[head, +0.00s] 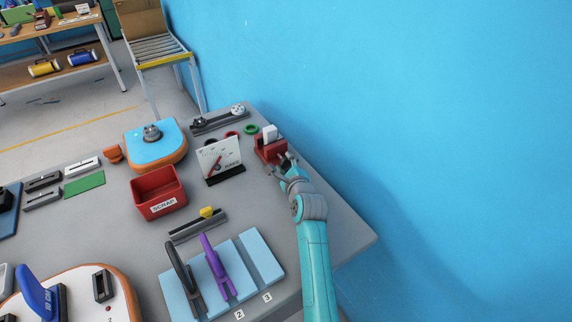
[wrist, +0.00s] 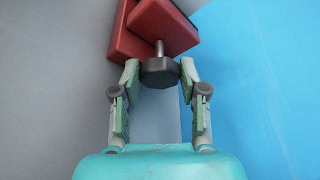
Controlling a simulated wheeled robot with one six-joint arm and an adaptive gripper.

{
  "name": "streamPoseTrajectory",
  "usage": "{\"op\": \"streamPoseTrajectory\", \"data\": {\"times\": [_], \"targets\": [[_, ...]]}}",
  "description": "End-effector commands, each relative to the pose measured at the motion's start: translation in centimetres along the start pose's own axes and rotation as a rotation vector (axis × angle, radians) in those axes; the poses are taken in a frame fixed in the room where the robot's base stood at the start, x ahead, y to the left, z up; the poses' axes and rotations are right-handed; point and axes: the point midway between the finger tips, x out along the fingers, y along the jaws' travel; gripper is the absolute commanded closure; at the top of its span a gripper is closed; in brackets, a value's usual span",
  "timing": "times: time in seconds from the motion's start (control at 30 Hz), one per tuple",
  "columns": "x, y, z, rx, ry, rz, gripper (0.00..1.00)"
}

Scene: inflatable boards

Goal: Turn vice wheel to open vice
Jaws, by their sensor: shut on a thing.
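The red vice (head: 268,152) stands near the back right of the grey bench, with a white block (head: 270,133) at its top. In the wrist view the red vice (wrist: 158,28) is at the top, and a metal screw runs from it to a dark faceted vice wheel (wrist: 160,72). My gripper (wrist: 160,76) has one finger on each side of the wheel and is shut on it. In the head view my gripper (head: 284,162) is at the vice's near side and hides the wheel. I cannot tell the jaw gap of the vice.
A sign on a stand (head: 222,160) is left of the vice. A red scrap bin (head: 158,190) and a blue-topped board (head: 157,142) lie further left. A blue wall (head: 420,120) is close on the right.

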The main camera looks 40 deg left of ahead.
Motion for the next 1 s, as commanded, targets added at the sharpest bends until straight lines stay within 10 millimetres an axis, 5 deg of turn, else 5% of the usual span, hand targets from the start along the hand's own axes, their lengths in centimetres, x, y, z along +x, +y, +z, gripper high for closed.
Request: {"op": "streamPoseTrajectory", "data": {"times": [0.23,0.27,0.37,1.0], "targets": [[-0.01,0.11,-0.09,0.000,0.001,0.002,0.92],[-0.01,0.11,-0.09,0.001,0.001,0.002,0.54],[-0.01,0.10,-0.08,0.001,0.001,0.002,0.33],[0.02,-0.04,-0.08,0.063,0.001,0.027,0.33]]}}
